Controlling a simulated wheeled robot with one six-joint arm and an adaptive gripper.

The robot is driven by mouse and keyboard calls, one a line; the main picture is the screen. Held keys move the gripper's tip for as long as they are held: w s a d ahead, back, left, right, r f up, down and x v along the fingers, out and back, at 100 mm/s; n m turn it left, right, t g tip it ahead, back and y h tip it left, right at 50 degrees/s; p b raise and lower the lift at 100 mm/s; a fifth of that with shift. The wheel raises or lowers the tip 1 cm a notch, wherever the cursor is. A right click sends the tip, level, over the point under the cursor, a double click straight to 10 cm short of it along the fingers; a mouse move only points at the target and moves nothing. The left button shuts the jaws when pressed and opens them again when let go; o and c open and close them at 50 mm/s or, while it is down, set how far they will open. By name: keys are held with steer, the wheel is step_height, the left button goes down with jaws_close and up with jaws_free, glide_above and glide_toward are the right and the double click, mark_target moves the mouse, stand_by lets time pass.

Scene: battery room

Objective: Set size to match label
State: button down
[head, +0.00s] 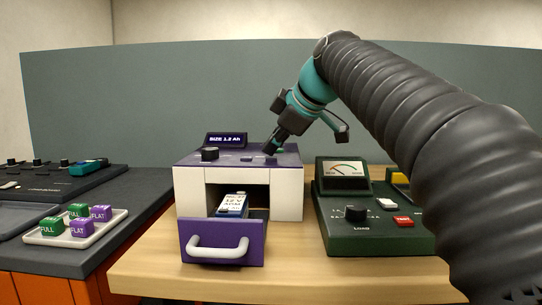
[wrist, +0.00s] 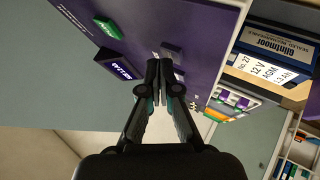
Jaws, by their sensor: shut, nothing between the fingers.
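The purple and white unit (head: 290,190) stands on the wooden bench, with a small display (head: 226,139) on top reading "SIZE 1.2 Ah". My gripper (head: 270,149) is shut and empty, fingertips (wrist: 166,65) at a small dark button (wrist: 172,50); contact is unclear.
A green meter unit (head: 375,240) with a red "TEST" button (head: 403,221) stands to the right. On the dark left bench a tray (head: 60,241) holds green "FULL" and purple "FLAT" blocks. A grey partition (head: 110,100) stands behind. Bare wood lies before the drawer.

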mark_target(273, 158)
steer(key=shift+r+p, duration=0.3)
steer(key=shift+r, duration=0.2)
steer(key=shift+r, duration=0.15)
step_height(273, 158, up, 3)
steer(key=p, duration=0.2)
steer(key=shift+p, duration=0.4)
steer(key=shift+r+p, duration=0.4)
steer(key=shift+r, duration=0.5)
stand_by(0.8)
